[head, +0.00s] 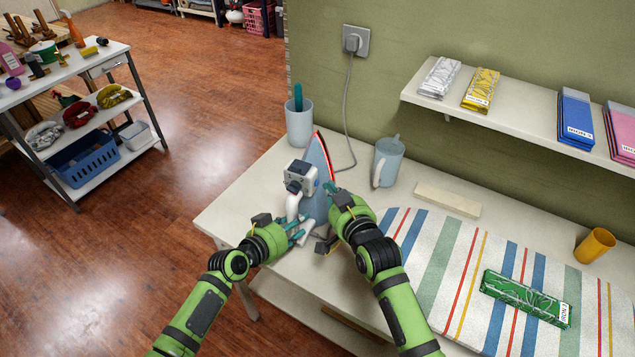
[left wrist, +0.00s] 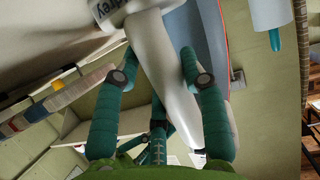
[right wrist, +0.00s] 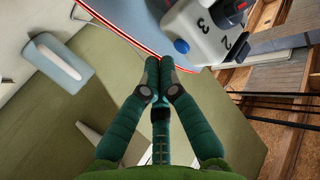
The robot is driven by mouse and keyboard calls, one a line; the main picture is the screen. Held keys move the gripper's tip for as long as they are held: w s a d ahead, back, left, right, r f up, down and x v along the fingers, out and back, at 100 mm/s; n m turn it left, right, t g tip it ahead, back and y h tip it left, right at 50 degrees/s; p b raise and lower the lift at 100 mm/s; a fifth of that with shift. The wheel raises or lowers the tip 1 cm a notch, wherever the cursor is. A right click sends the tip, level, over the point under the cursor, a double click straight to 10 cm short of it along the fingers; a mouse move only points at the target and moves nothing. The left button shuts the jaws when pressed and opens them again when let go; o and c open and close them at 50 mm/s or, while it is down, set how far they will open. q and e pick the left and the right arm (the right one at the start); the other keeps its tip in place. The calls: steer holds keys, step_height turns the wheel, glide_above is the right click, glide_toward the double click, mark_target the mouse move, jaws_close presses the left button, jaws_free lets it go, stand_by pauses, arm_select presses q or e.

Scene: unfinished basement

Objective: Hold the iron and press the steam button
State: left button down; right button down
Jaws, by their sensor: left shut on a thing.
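The iron (head: 318,160) stands upright on the table, with a blue-grey body, a red edge and a white handle (head: 292,204). My left gripper (head: 297,230) is shut on the handle; in the left wrist view its teal fingers lie on both sides of the white handle (left wrist: 160,70). My right gripper (head: 331,188) has its fingertips together and empty, close beside the iron's body. In the right wrist view the fingertips (right wrist: 160,65) are just below a blue round button (right wrist: 181,46) on the iron's white numbered block (right wrist: 205,30). I cannot tell whether they touch it.
A cord runs from the wall socket (head: 355,42). A pale block (head: 447,200), striped cloth (head: 430,260), green packet (head: 525,298) and orange cup (head: 596,245) lie right.

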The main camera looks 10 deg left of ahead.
arm_select(q)
steer(key=shift+f, duration=0.1)
arm_select(e)
steer(key=shift+a, duration=0.1)
stand_by(0.5)
steer(key=shift+w+a, duration=0.15)
steer(key=shift+a, duration=0.15)
steer(key=shift+a, duration=0.35)
stand_by(0.5)
stand_by(0.3)
steer(key=shift+d, duration=0.75)
steer(key=d, duration=0.1)
steer(key=s+d, duration=0.1)
steer(key=d, duration=0.2)
steer(key=shift+s+d, duration=0.25)
steer(key=shift+d, duration=0.15)
